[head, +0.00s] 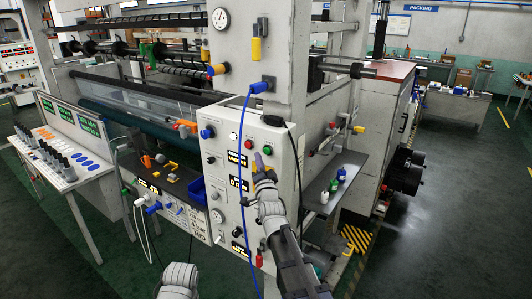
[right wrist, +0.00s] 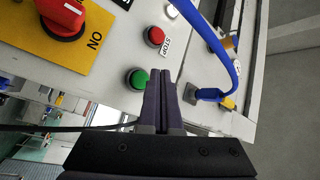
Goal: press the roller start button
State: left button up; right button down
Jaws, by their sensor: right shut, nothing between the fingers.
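A round green button (right wrist: 137,78) sits on the light grey control panel (head: 226,124). In the head view the green button (head: 249,144) is just above my right fingertips. A red button (right wrist: 155,35) marked STOP is beside it; in the head view it also shows (head: 267,150). My right gripper (right wrist: 161,80) is shut and empty. Its fingertips partly overlap the green button's edge in the wrist view; I cannot tell if they touch it. In the head view my right gripper (head: 259,160) is in front of the panel. Only part of my left arm shows at the bottom.
A red knob on a yellow plate (right wrist: 88,48) and a blue plug with a cable (right wrist: 207,94) are near the buttons. The blue cable (head: 241,170) hangs down the panel front. A shelf (head: 335,180) with small bottles stands right of the panel.

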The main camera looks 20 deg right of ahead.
jog(key=shift+s+a, duration=1)
jog(key=shift+a, duration=0.25)
